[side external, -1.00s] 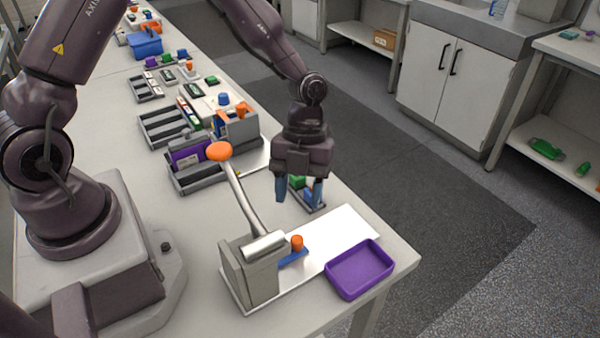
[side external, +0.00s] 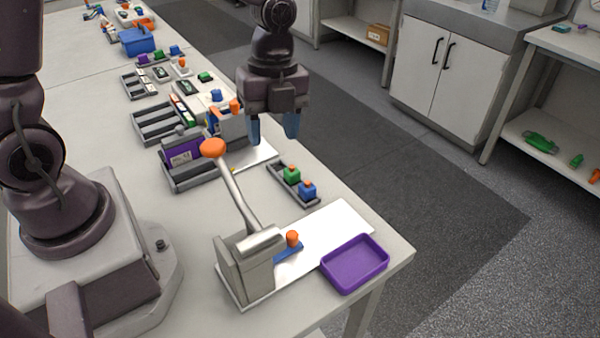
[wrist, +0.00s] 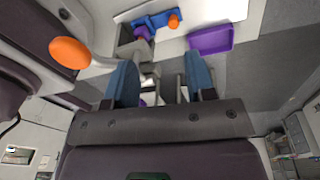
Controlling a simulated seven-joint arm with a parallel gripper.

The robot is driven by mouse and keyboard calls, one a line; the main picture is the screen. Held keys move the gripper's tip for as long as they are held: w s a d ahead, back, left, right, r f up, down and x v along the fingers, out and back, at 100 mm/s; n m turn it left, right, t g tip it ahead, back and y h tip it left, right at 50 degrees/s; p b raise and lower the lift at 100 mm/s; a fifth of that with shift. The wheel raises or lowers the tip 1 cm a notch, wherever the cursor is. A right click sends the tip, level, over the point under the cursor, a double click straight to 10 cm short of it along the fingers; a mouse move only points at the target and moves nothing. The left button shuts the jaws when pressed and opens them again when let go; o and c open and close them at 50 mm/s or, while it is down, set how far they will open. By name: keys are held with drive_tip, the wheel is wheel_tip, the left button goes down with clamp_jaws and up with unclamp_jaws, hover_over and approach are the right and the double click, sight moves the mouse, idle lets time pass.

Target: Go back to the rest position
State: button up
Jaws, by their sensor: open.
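My gripper (side external: 273,130) hangs above the bench near its right edge in the side external view. Its two blue fingers are apart with nothing between them. In the wrist view my gripper (wrist: 160,82) also shows its blue fingers spread.
A lever press with an orange knob (side external: 213,147) stands on a white plate (side external: 335,222), beside a purple tray (side external: 355,263). A grey rack with a purple block (side external: 183,155) and several slotted trays line the bench to the left. Open floor lies right of the bench.

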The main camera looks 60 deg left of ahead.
drive_tip(key=s+a+r+n+t, duration=0.2)
drive_tip(key=s+r+n, duration=0.4)
drive_tip(key=n, duration=0.4)
drive_tip(key=s+a+r+n+t, duration=0.2)
drive_tip(key=s+r+n+t, duration=0.2)
drive_tip(key=s+r+n, duration=0.2)
drive_tip(key=shift+a+r+n+t+y, duration=0.15)
drive_tip(key=shift+r+n+t+y, duration=0.25)
drive_tip(key=shift+r+n, duration=1.2)
drive_tip(key=shift+f+n, duration=0.6)
